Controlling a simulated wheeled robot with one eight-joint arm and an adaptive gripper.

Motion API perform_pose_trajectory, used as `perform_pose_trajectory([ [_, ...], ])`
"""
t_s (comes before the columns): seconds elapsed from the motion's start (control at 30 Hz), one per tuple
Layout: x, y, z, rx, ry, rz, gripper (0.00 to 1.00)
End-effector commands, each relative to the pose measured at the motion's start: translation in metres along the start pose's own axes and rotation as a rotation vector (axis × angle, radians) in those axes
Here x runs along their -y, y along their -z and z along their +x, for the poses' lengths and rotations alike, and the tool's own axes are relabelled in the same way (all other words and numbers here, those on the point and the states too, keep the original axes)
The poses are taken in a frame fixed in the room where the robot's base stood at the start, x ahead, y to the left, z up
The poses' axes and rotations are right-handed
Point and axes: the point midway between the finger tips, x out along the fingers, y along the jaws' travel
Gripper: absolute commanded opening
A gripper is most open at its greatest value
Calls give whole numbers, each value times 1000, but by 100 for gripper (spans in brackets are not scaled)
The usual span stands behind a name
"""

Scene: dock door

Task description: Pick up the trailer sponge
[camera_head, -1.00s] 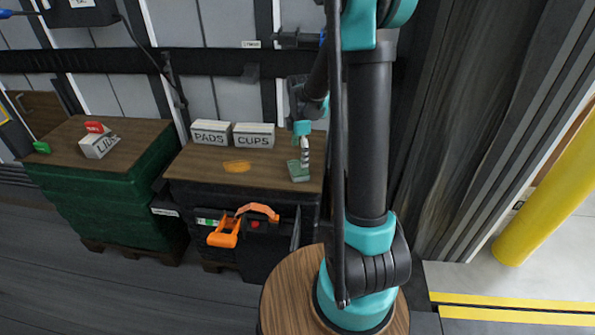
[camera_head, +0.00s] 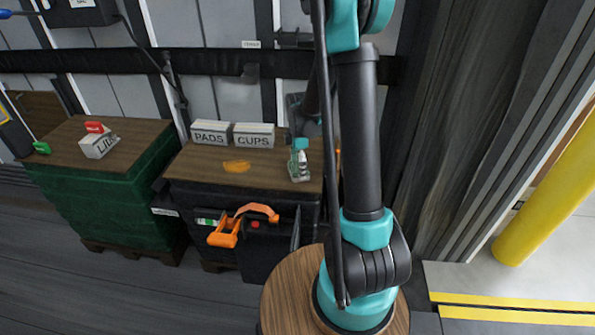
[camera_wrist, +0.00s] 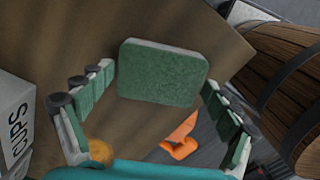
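The sponge (camera_wrist: 161,72) is a green, rounded rectangular pad, seen face-on in the wrist view over the brown wooden top. In the head view a small green part of the sponge (camera_head: 300,178) shows near the right end of the middle worktop (camera_head: 265,180), mostly covered by my gripper (camera_head: 300,155). In the wrist view my gripper (camera_wrist: 158,82) is open, with one finger on each side of the sponge. A gap shows at the right finger; contact at the left fingertip is unclear.
Boxes marked PADS (camera_head: 210,133) and CUPS (camera_head: 254,136) stand at the worktop's back. An orange patch (camera_head: 237,167) lies left of my gripper. An orange handle-like thing (camera_head: 225,235) hangs in front. A green-sided stand (camera_head: 105,205) is at left.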

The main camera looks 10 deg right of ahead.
Motion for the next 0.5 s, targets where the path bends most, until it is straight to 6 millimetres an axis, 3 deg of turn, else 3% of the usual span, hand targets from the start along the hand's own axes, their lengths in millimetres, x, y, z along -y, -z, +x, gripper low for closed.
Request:
perform_pose_trajectory([
  [0.1, 0, 0, 0, 0, 0, 0, 72],
  [0.5, 0, 0, -1, 0, 0, 0, 69],
])
